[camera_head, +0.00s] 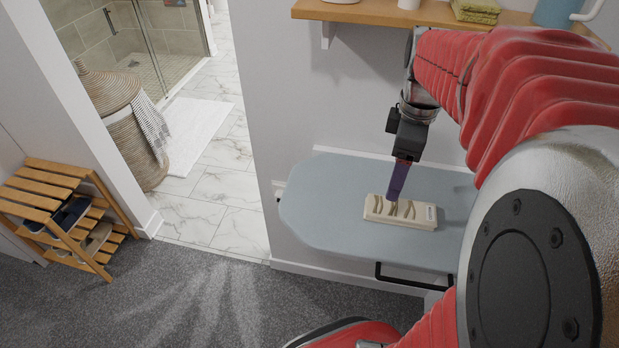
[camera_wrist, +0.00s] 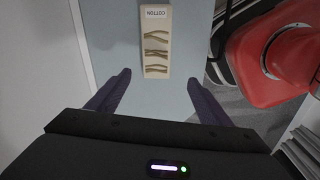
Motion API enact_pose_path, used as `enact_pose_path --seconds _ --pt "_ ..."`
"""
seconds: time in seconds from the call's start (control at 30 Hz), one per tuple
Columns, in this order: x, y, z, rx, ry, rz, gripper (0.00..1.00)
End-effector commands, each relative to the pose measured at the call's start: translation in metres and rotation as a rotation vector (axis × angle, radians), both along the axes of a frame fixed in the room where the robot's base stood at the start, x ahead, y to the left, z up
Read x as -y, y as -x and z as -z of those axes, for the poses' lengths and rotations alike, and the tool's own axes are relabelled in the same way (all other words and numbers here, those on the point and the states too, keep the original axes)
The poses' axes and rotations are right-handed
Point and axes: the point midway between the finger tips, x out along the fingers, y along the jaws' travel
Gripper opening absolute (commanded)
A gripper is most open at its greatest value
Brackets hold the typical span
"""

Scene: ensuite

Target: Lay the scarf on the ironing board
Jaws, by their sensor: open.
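A folded cream scarf (camera_head: 413,214) with olive-green leaf marks and a white end label lies flat on the pale blue ironing board (camera_head: 320,210). In the wrist view the scarf (camera_wrist: 156,42) runs up the picture, its label reading COTTON at the far end, with the board (camera_wrist: 112,45) bare on both sides. My gripper (camera_head: 394,197) points down over the scarf's left end. In the wrist view my gripper's purple fingers (camera_wrist: 159,78) are spread wide, with nothing between the tips, near the scarf's closer end. The right end of the board is hidden behind my arm.
A wooden shelf (camera_head: 375,12) with green folded cloths (camera_head: 475,10) and a blue jug (camera_head: 556,12) is on the wall above. A slatted shoe rack (camera_head: 62,200) and a wicker basket (camera_head: 122,125) stand left. Carpet (camera_head: 190,300) before the board is clear.

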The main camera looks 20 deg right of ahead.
Motion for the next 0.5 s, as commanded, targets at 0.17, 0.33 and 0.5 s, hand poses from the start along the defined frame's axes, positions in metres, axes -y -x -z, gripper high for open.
enact_pose_path --seconds 0.17,0.33,0.5 --pt "-0.051 0.000 -0.010 0.093 0.014 0.155 0.73" --pt "-0.093 0.006 -0.016 0.187 -0.006 0.312 0.73" --pt "-0.133 0.016 -0.018 0.278 -0.059 0.468 0.73"
